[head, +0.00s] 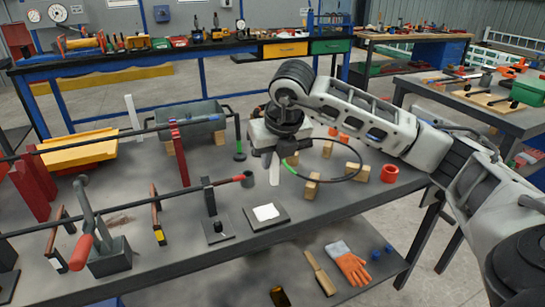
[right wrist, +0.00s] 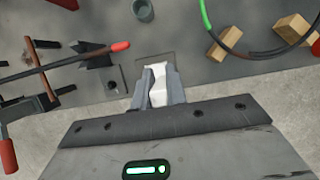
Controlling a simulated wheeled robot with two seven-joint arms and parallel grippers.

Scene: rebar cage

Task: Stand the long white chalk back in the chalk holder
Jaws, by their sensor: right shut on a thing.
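My right gripper (head: 268,158) is over the middle of the bench, pointing down. It is shut on the long white chalk (head: 271,173), whose lower part hangs below the fingers, slightly tilted. In the right wrist view the chalk (right wrist: 157,88) shows white between the two grey fingers (right wrist: 158,95). A small grey cup (head: 247,179), which looks like the chalk holder, stands just left of the chalk; it also shows at the top of the right wrist view (right wrist: 143,10). The chalk looks apart from the cup. My left gripper is not in view.
A dark plate with a white patch (head: 266,212) lies in front of the cup. Long dark bars (head: 120,214) on stands cross the left side.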

